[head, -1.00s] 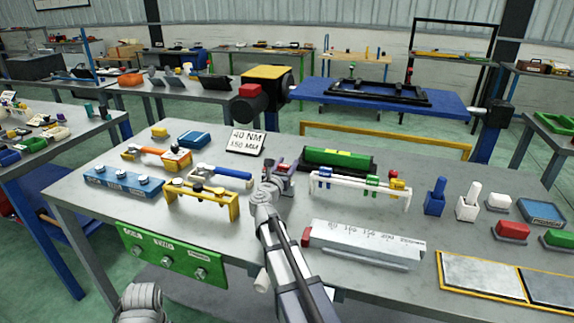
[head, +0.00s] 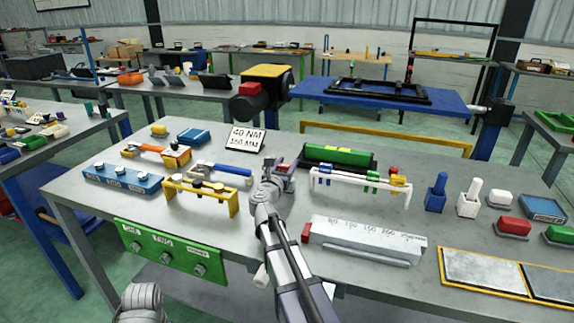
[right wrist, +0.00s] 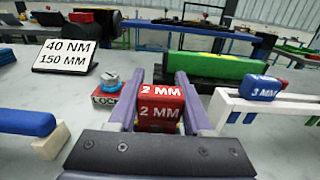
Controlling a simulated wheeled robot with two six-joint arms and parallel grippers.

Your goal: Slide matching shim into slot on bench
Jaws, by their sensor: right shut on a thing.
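The red shim (right wrist: 160,112) reads "2 MM" on its top and front faces. My right gripper (head: 281,166) is shut on it, with its purple fingers (right wrist: 158,95) on both sides in the right wrist view. The gripper is over the middle of the bench, left of the white rack (head: 345,185). A blue shim (right wrist: 262,88) marked "3 MM" sits on that rack, with other coloured pieces along it. I cannot make out which slot matches the red shim. My left gripper is out of view.
A "40 NM 150 MM" sign (head: 246,139) stands behind the gripper. A green-topped block (head: 338,155) is behind the rack, and a grey ruler-like bar (head: 365,240) lies in front.

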